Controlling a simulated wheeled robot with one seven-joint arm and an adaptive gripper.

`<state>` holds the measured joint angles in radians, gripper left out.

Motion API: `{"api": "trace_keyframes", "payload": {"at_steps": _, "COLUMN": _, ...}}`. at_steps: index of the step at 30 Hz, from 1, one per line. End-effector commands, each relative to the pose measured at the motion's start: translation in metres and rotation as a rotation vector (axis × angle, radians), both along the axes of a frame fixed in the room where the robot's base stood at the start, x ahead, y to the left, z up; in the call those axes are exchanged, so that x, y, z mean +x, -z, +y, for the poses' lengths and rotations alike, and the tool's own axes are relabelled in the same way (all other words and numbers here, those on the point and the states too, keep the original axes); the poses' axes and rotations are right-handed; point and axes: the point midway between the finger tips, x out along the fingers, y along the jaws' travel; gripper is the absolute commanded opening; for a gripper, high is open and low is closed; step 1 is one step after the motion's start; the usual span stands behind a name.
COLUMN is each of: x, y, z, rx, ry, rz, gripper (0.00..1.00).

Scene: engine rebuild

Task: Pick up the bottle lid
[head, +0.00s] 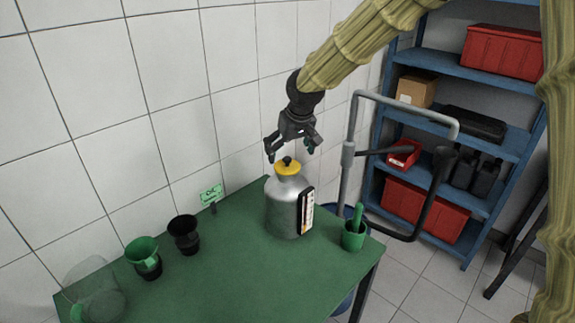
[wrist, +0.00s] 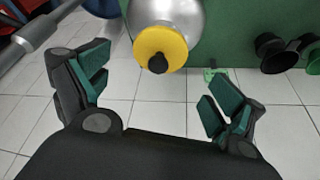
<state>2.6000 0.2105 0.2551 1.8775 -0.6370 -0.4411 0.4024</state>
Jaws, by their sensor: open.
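A yellow bottle lid with a black knob (head: 288,167) sits on top of a silver metal bottle (head: 280,208). The bottle stands upright near the far end of the green table (head: 190,285) and has a gauge strip on its side. My gripper (head: 291,152) is open just above the lid in the head view, with nothing between its fingers. In the wrist view, the lid (wrist: 160,48) and the bottle (wrist: 180,14) lie ahead of the open gripper (wrist: 158,92), between the lines of the two fingers. The lid appears apart from both fingers.
A green cup with a pestle-like handle (head: 354,235) stands right of the bottle. Black and green funnels (head: 145,258) and a clear jug (head: 95,292) stand at left. A grey pipe frame (head: 347,160) rises behind. A blue shelf (head: 480,140) holds red bins.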

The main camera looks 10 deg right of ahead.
Motion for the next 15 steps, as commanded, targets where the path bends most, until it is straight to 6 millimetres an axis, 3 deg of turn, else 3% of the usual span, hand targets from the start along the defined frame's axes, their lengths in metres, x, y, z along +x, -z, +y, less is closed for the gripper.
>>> {"api": "trace_keyframes", "payload": {"at_steps": 15, "x": 0.019, "y": 0.039, "z": 0.002, "rx": 0.0, "ry": -0.002, "rz": 0.0, "gripper": 0.94}}
